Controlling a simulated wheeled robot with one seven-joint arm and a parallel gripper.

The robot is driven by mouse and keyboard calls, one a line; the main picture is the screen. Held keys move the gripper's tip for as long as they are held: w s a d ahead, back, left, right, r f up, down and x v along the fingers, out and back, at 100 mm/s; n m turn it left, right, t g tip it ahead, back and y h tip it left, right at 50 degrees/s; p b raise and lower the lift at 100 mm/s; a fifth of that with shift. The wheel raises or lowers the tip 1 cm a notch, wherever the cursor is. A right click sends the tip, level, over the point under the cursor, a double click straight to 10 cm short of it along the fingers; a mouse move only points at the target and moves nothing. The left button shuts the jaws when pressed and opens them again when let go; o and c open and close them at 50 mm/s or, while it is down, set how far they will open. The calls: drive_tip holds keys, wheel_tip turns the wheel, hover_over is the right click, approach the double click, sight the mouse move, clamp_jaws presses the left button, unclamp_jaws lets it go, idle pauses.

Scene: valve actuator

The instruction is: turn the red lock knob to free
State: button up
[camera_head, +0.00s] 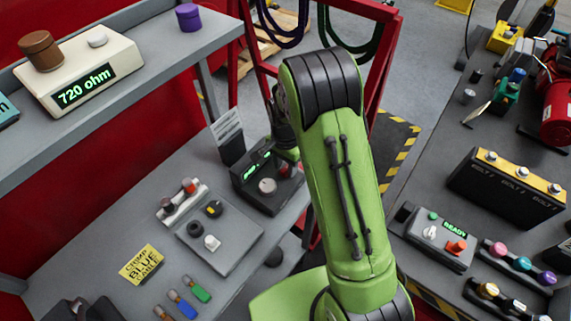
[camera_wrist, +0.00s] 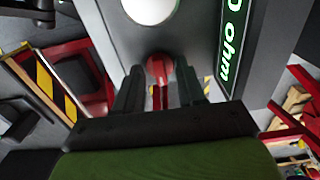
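The red lock knob (camera_wrist: 158,68) shows in the wrist view at the lower edge of a grey box face, between my gripper's two dark fingers. My gripper (camera_wrist: 160,82) has one finger on each side of it; whether the fingers touch it is unclear. In the head view my gripper (camera_head: 287,152) reaches down over the back right of a dark box (camera_head: 262,196) with a green display. A bit of red (camera_head: 284,169) shows there, mostly hidden. A large white knob (camera_wrist: 149,8) and a display (camera_wrist: 231,45) ending in "0 ohm" lie beyond in the wrist view.
The box stands on a grey bench with a card holder (camera_head: 229,138) at its left and a small-knob panel (camera_head: 211,235) in front. A shelf above holds a cream box (camera_head: 80,69) reading 720 ohm. A red frame (camera_head: 385,65) stands behind my arm.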

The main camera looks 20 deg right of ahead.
clamp_jaws()
drive_tip(key=n+b, duration=0.1)
drive_tip(key=n, duration=0.3)
drive_tip(key=shift+n, duration=0.3)
drive_tip(key=n, duration=0.4)
drive_tip(key=shift+n, duration=0.3)
drive_tip(key=n+b, duration=0.1)
drive_tip(key=n, duration=0.3)
drive_tip(key=shift+n, duration=0.3)
drive_tip(key=shift+w+r+n, duration=0.1)
drive_tip(key=shift+n, duration=1.8)
